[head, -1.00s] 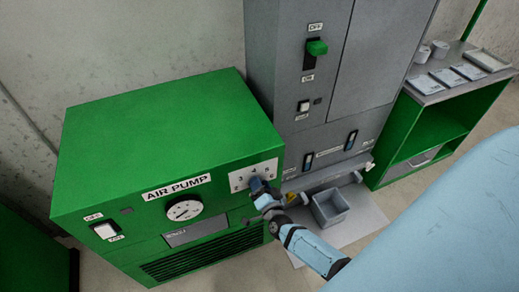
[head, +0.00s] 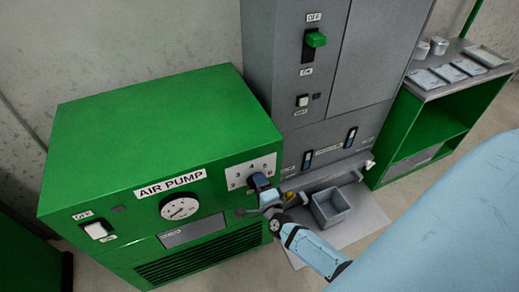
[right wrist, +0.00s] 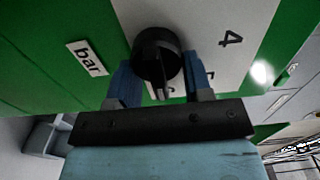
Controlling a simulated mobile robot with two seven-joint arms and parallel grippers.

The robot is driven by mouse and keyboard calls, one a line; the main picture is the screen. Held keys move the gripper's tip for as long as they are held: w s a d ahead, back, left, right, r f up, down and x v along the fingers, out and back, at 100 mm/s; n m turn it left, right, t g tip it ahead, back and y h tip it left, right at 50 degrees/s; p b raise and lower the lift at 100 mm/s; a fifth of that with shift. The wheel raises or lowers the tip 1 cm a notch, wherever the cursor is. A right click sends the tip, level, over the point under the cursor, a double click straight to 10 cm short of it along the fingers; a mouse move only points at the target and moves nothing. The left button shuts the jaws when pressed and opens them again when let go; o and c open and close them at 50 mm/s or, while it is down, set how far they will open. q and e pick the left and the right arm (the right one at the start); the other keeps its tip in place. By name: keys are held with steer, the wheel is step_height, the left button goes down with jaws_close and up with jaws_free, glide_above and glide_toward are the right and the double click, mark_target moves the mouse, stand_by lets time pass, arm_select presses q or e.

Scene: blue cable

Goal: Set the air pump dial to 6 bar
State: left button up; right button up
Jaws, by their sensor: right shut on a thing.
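The green air pump (head: 150,140) stands at the left in the head view. Its white dial plate (head: 250,166) with printed numbers is at the right end of the front. My right gripper (head: 262,182) is at this plate and covers the dial there. In the right wrist view, the black round dial (right wrist: 157,54) with a raised ridge sits between the blue fingers of my right gripper (right wrist: 162,78), which is shut on it. A "4" shows on the plate beside it. I cannot tell which number the dial points to. My left gripper is not in view.
A round gauge (head: 179,207) and a white switch (head: 96,230) are on the pump front. A grey cabinet (head: 290,60) with a green lever (head: 316,40) stands close behind at the right. A grey bin (head: 330,207) lies below it. A green shelf (head: 440,125) is further right.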

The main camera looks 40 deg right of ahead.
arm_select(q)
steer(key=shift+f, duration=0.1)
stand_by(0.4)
arm_select(e)
steer(key=o, duration=0.9)
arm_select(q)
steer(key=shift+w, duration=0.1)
